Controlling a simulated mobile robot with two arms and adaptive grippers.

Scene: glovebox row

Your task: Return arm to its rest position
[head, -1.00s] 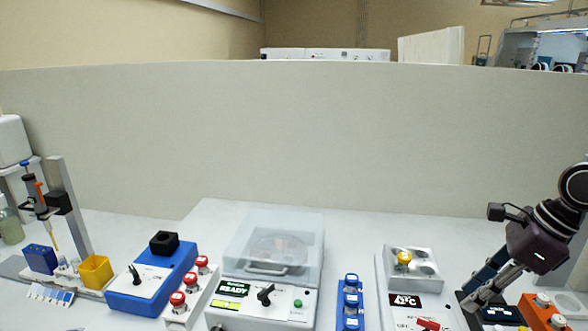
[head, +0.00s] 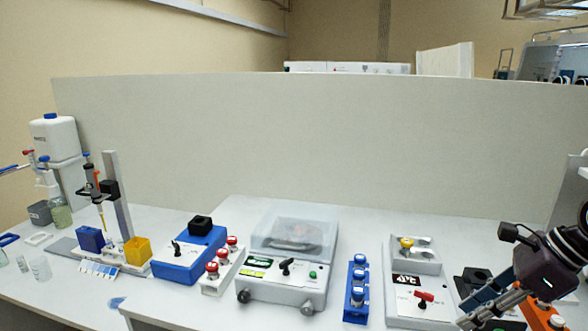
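My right arm comes in at the lower right edge. Its dark gripper (head: 481,305) points down and to the left, over the right end of the bench. The grey and blue fingers overlap in this view, so I cannot tell whether they are open or shut. I see nothing clearly held between them. The gripper partly covers a black block and an orange unit (head: 541,316). My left gripper is not in view.
A white device with a red switch (head: 424,297) stands left of the gripper. Farther left are a blue rack (head: 356,303), a clear-lidded centrifuge (head: 293,236), a blue heater block (head: 190,257) and a pipette stand (head: 124,196). A tall grey panel (head: 300,145) closes off the back.

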